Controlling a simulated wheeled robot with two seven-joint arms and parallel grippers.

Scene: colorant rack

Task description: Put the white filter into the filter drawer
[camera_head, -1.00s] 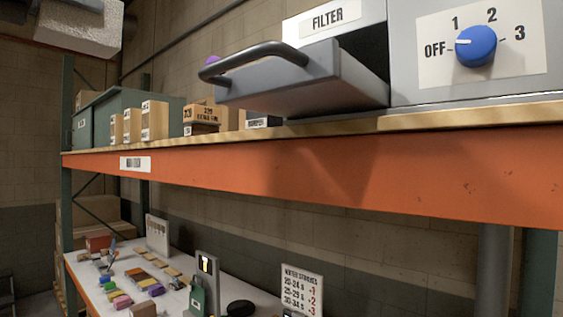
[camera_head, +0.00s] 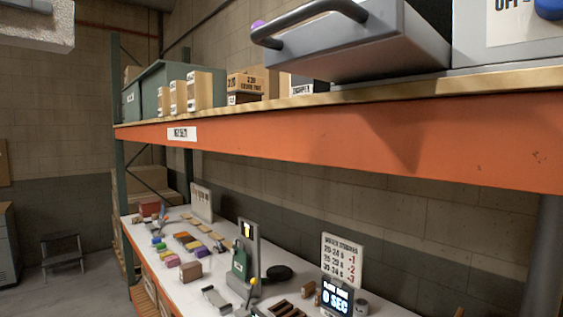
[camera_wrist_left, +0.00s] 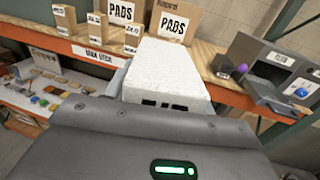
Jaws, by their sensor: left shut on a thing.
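The white filter (camera_head: 40,32) is a pale rough-textured block at the top left of the head view, cut off by the picture's edge. My left gripper (camera_head: 26,5) shows only as a grey part above it and is shut on it. In the left wrist view the filter (camera_wrist_left: 168,72) juts out beyond the gripper's grey body and hides the fingertips. The filter drawer (camera_head: 360,45) is pulled open at the top right of the head view, with a dark bar handle. It also shows open in the wrist view (camera_wrist_left: 277,98), to the right of the filter and apart from it. My right gripper is out of view.
The drawer overhangs the wooden shelf (camera_head: 410,90) with its orange beam (camera_head: 350,140). Cartons (camera_head: 198,92) and a green bin (camera_head: 150,90) stand left of it on the shelf. A purple ball (camera_wrist_left: 242,68) is beside the drawer. Below is a cluttered white bench (camera_head: 190,285).

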